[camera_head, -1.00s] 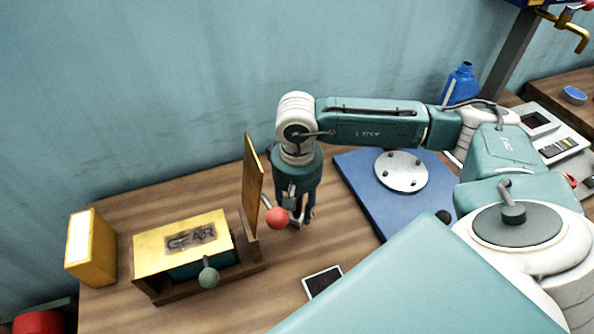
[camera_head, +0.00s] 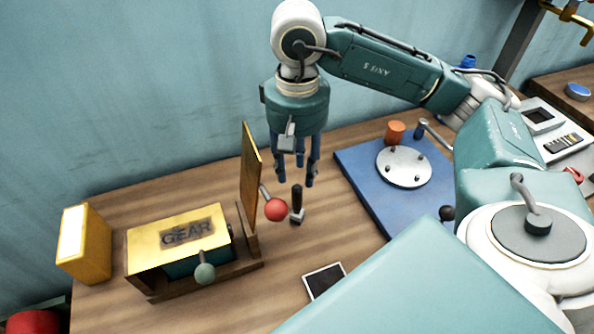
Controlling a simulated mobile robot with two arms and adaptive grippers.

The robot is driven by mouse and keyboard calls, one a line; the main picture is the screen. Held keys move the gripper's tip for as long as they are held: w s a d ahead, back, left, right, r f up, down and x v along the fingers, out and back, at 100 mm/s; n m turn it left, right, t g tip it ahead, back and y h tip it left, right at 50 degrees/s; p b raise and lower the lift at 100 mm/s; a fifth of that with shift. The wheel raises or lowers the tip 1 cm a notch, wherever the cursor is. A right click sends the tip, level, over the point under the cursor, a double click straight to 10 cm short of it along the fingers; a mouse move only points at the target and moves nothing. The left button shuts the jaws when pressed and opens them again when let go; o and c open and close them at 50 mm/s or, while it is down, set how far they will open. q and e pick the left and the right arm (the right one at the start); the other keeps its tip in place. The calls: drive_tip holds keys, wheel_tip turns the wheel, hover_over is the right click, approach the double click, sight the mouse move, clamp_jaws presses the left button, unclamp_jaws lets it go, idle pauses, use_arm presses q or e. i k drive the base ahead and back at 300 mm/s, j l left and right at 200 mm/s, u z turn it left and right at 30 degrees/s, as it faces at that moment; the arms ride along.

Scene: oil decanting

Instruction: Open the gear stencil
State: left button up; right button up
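The gear stencil (camera_head: 152,243) is a yellow plate with dark GEAR lettering, lying flat over a wooden frame at the left of the table. A green ball knob (camera_head: 204,273) sits at its front. A second yellow panel (camera_head: 250,178) stands upright at the frame's right end, with a red ball knob (camera_head: 276,210) on its right side. A small black-handled tool (camera_head: 297,200) stands upright on the table right of the red knob. My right gripper (camera_head: 296,181) is open and empty, pointing down above this tool, apart from it. My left gripper is out of view.
A yellow box (camera_head: 92,251) stands left of the frame. A dark flat tile (camera_head: 325,280) lies in front. A blue board (camera_head: 366,180) with a round metal plate (camera_head: 404,167) and an orange cylinder (camera_head: 395,132) is at right. The wall is close behind.

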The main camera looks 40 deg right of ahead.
sight(158, 243)
drive_tip(key=k, duration=2)
